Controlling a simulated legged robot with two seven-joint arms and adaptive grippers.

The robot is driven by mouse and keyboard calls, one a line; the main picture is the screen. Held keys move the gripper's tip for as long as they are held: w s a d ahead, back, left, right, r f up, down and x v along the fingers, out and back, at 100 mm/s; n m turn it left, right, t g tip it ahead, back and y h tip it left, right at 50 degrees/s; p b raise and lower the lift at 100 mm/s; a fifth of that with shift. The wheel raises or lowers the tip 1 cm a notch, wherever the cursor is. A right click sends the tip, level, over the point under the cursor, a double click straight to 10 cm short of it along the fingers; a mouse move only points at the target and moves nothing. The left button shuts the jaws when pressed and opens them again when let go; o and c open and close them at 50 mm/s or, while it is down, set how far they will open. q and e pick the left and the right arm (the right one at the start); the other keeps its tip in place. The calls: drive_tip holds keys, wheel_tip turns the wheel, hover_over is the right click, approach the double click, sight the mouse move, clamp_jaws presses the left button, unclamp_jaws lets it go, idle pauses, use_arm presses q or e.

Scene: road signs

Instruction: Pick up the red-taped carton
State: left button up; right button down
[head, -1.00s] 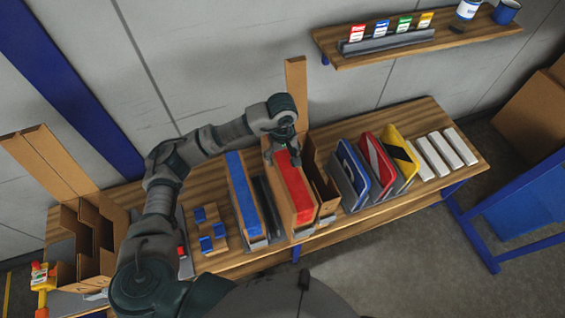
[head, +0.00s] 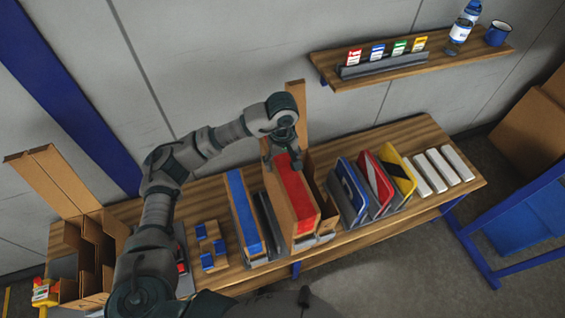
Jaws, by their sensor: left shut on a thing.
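The red-taped carton (head: 293,191) is a narrow brown box with a wide red strip along its top. It stands upright on the bench, right of the blue-taped carton (head: 244,213). My left gripper (head: 283,152) is at the far end of the red-taped carton, pointing down and shut on it. The fingertips are partly hidden by the gripper and the carton. Whether the carton's underside is clear of the bench is hidden. My right gripper is not in view.
An open brown carton (head: 322,194) stands close on the right. Coloured signs (head: 371,177) in a rack and several white blocks (head: 443,166) are further right. A divided box (head: 88,250) stands at the left. A wall shelf (head: 392,67) hangs above.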

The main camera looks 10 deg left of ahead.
use_arm(q)
drive_tip(key=shift+r+p, duration=1.9)
drive_tip(key=shift+r, duration=2.9)
